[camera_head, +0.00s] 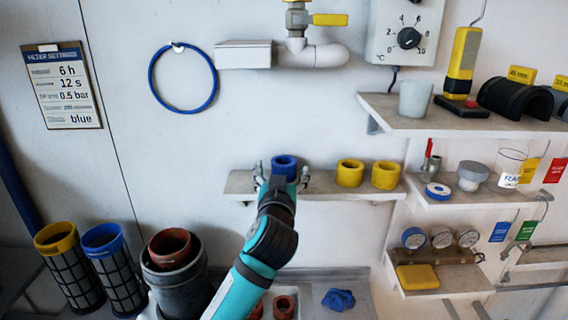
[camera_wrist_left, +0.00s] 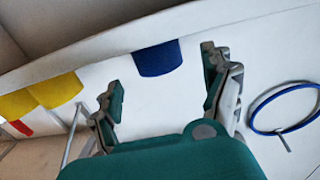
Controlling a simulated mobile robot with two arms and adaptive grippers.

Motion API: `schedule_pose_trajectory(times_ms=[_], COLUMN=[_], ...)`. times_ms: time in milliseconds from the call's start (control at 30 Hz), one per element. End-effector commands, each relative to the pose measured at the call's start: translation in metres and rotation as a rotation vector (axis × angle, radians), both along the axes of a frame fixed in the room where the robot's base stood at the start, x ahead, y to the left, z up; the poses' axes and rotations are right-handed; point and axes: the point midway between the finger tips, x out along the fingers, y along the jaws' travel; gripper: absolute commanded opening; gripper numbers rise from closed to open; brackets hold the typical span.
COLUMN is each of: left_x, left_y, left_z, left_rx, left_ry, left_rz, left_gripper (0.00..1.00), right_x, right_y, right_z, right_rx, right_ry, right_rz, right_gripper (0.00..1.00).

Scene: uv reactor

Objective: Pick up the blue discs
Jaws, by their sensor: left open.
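The blue discs (camera_head: 284,164) show as one short blue cylinder with a dark hollow top, on the small middle wall shelf; whether it is one disc or a stack I cannot tell. In the left wrist view the blue cylinder (camera_wrist_left: 158,60) hangs at the shelf edge, as that view looks upside down. My left gripper (camera_head: 282,173) is open, with its fingers spread to either side of the blue cylinder. In the wrist view a clear gap shows between each finger and the cylinder. The hand hides its lower part in the head view. My right gripper is not in view.
Two yellow cylinders (camera_head: 350,173) stand to the right on the same shelf (camera_head: 325,187). A blue hoop (camera_head: 183,77) hangs on the wall. Blue and yellow mesh filters (camera_head: 115,270) stand at lower left, beside a grey pipe (camera_head: 180,285). A blue cloth (camera_head: 338,299) lies below.

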Motion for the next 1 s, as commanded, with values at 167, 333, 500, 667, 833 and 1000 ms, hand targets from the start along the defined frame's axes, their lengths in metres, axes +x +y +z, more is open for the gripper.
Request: schedule_pose_trajectory(times_ms=[167, 333, 500, 667, 833, 1000], left_x=[0.01, 0.033, 0.052, 0.058, 0.057, 0.057], left_y=[-0.001, -0.002, -0.004, -0.004, -0.004, -0.004], left_z=[0.002, 0.005, 0.002, 0.0, -0.001, -0.001], left_rx=[0.001, 0.005, 0.003, 0.001, 0.0, 0.0], left_ry=[0.0, 0.002, 0.001, 0.0, 0.0, 0.0], left_rz=[0.0, 0.003, 0.001, 0.0, 0.0, 0.001], left_gripper=[0.82, 0.82, 0.82, 0.82, 0.82, 0.61], right_x=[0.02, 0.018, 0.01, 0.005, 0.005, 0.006], right_y=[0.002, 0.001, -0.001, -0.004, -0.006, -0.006], right_z=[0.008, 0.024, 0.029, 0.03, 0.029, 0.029], right_rx=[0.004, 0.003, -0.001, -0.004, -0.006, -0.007], right_ry=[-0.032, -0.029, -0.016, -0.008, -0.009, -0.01], right_rz=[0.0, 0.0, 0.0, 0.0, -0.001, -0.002], right_gripper=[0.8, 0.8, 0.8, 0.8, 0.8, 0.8])
